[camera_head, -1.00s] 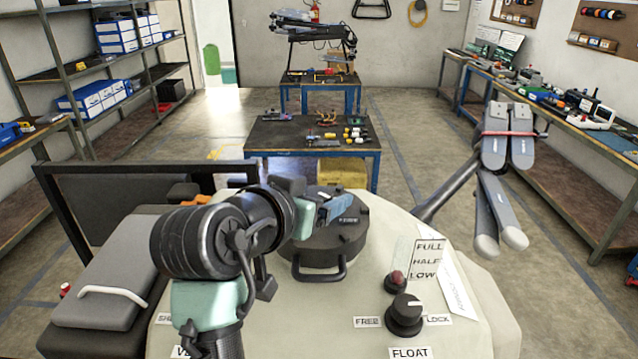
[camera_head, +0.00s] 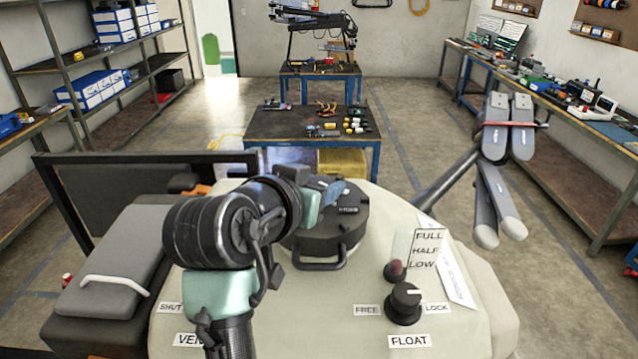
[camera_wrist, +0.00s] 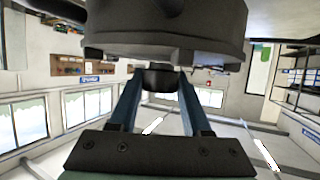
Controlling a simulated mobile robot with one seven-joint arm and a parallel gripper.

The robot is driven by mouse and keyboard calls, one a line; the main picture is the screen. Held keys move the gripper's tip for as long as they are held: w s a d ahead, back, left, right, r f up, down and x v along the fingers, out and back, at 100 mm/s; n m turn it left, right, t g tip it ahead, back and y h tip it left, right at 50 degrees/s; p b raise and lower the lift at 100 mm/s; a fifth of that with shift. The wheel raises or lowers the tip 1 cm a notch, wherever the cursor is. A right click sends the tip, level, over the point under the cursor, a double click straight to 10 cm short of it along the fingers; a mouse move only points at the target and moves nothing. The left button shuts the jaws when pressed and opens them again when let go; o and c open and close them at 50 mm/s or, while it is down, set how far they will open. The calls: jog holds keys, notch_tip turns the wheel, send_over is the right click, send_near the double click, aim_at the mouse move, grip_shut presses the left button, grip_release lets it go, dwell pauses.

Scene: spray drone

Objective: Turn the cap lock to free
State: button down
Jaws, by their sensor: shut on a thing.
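A round black cap (camera_head: 338,238) with a front handle sits on the pale tank body. In the wrist view the fingers (camera_wrist: 160,100) are shut on a small dark knob (camera_wrist: 160,78) that joins a large dark round body (camera_wrist: 165,40), seemingly the cap. How far the knob is turned is hidden. A separate black dial (camera_head: 404,303) with a white mark stands between a FREE label (camera_head: 367,310) and a LOCK label (camera_head: 437,308), away from my gripper.
A red button (camera_head: 395,270) stands behind the dial. Folded grey arms (camera_head: 503,170) rise at the right. A black frame (camera_head: 100,160) and grey box (camera_head: 105,255) lie at the left. A tool table (camera_head: 270,125) stands beyond the tank, with open floor around it.

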jog(key=shift+n+t+y, duration=0.3)
jog(key=shift+n+y, duration=0.3)
jog(key=shift+c, duration=1.8)
grip_release()
jog(key=b+v, duration=0.4)
jog(key=v, duration=0.9)
jog(key=shift+b, duration=0.4)
